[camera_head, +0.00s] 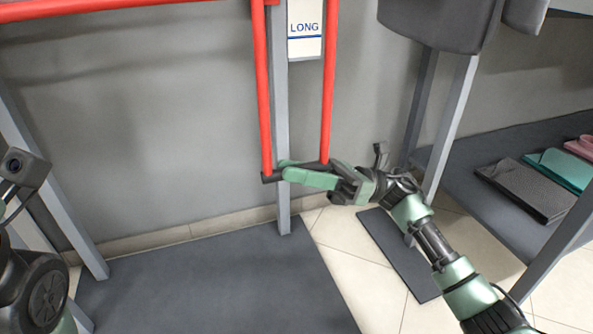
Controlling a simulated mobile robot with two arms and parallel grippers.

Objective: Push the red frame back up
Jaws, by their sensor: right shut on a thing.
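The red frame (262,95) is made of red tubes. Two uprights hang down on either side of a grey post, and a long red bar runs to the upper left. A dark crossbar (268,177) joins the lower ends of the uprights. My right gripper (300,175) is shut on this crossbar, with its green fingers lying across the front of the post. My left arm shows only in part at the left edge, and its gripper is out of view.
A white label reading "LONG" (305,28) is on the post. A dark mat (215,285) lies on the tiled floor below. At right, a low shelf (480,200) holds folded cloths (530,187) in grey, green and pink. Grey legs stand at left and right.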

